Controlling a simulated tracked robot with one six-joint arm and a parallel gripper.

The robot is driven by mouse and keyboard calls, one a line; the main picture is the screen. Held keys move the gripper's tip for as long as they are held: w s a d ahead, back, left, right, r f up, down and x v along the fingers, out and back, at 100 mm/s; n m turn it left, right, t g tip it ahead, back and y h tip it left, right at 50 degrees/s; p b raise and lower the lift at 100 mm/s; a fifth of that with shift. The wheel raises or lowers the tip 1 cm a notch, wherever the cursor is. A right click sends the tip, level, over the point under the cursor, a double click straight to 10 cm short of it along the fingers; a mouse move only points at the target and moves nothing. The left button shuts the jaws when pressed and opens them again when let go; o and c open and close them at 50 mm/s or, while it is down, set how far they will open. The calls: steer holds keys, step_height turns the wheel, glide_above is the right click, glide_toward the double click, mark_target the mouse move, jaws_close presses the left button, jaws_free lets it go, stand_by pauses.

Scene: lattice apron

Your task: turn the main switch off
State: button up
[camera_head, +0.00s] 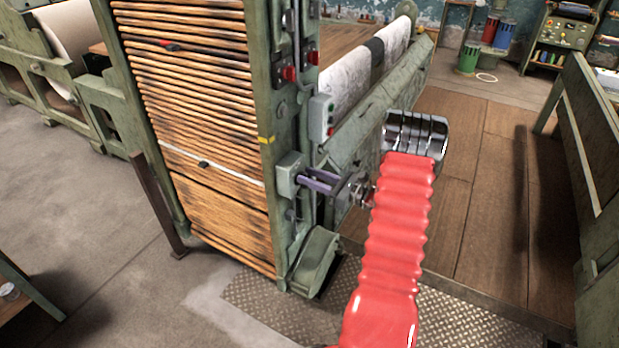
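A pale grey-green box (287,174) sits on the green machine post, and I take it to be the main switch. Its lever, if it has one, is not clear to me; it may be hidden by the fingers. My gripper (308,180) points left from the chrome wrist, with two purple fingers right at the box's right side. A narrow dark gap shows between the fingers. I cannot tell whether they touch the box or have anything between them. My red ribbed arm (398,230) comes in from the bottom right.
A button box (322,117) with green and red buttons is just above the gripper. Red knobs (289,74) sit higher on the post. Wooden slats (195,90) fill the left. A green guard (316,262) stands below. The plank floor (485,200) at right is clear.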

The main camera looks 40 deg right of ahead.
steer(key=shift+w, duration=0.1)
jaws_close()
stand_by(0.3)
steer(key=shift+a+n, duration=0.15)
steer(key=shift+n, duration=0.15)
steer(key=n, duration=0.3)
steer(key=shift+a, duration=0.35)
steer(key=n, duration=0.4)
steer(key=shift+s+a+f, duration=0.25)
steer(key=shift+a, duration=0.15)
steer(key=n, duration=0.3)
steer(key=f+n, duration=0.1)
steer(key=n, duration=0.1)
steer(key=shift+s+a, duration=0.15)
steer(key=shift+a, duration=0.25)
steer(key=n, duration=0.2)
steer(key=f+n, duration=0.1)
steer(key=n, duration=0.2)
steer(key=shift+a+f, duration=0.15)
steer(key=shift+a, duration=0.05)
steer(key=shift+f+n, duration=0.1)
steer(key=shift+n, duration=0.2)
